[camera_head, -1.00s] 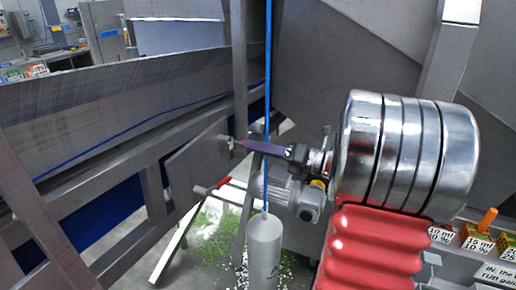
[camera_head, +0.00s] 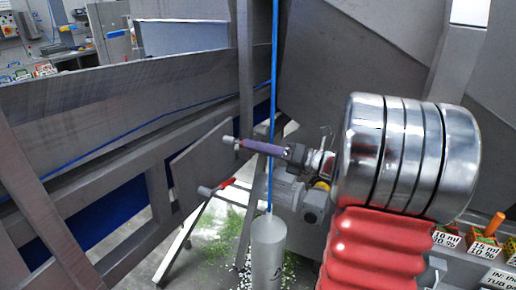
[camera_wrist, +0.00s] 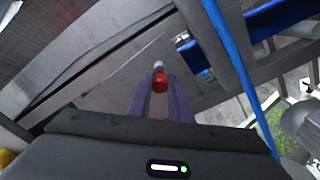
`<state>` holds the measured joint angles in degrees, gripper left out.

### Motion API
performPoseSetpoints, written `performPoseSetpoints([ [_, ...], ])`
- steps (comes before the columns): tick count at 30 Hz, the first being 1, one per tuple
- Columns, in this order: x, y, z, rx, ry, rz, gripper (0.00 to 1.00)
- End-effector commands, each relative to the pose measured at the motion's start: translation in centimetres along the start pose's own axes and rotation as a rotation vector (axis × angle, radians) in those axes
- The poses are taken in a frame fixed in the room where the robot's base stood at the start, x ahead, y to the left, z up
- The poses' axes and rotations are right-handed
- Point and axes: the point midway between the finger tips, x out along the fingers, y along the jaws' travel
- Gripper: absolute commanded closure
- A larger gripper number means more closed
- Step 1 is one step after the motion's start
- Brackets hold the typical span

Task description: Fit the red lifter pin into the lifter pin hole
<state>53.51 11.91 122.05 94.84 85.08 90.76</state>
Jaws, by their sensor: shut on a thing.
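My gripper (camera_head: 243,145) has purple fingers and is shut on the red lifter pin. The pin's red body (camera_wrist: 160,80) shows between the fingertips in the wrist view, with its pale grey tip (camera_wrist: 158,65) pointing away from me. In the head view the grey tip (camera_head: 228,141) points left, in front of the right edge of a grey plate (camera_head: 190,160). I cannot tell whether the tip touches the plate. The lifter pin hole cannot be made out in either view.
A red handle with a grey end (camera_head: 225,184) lies below my gripper. A blue cord (camera_head: 274,60) runs down to a grey cylinder (camera_head: 268,245) close by. Grey steel troughs and beams (camera_head: 100,105) fill the left. Boxes (camera_head: 485,245) stand at the right.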

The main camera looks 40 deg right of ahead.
Motion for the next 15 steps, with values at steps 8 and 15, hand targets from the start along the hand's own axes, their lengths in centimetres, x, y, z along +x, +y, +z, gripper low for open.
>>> performPoseSetpoints([
  [8, 0.56, 0.02, -0.03, 0.000, 0.001, 0.000, 1.00],
  [15, 0.97, 0.02, -0.02, 0.000, 0.001, 0.000, 1.00],
])
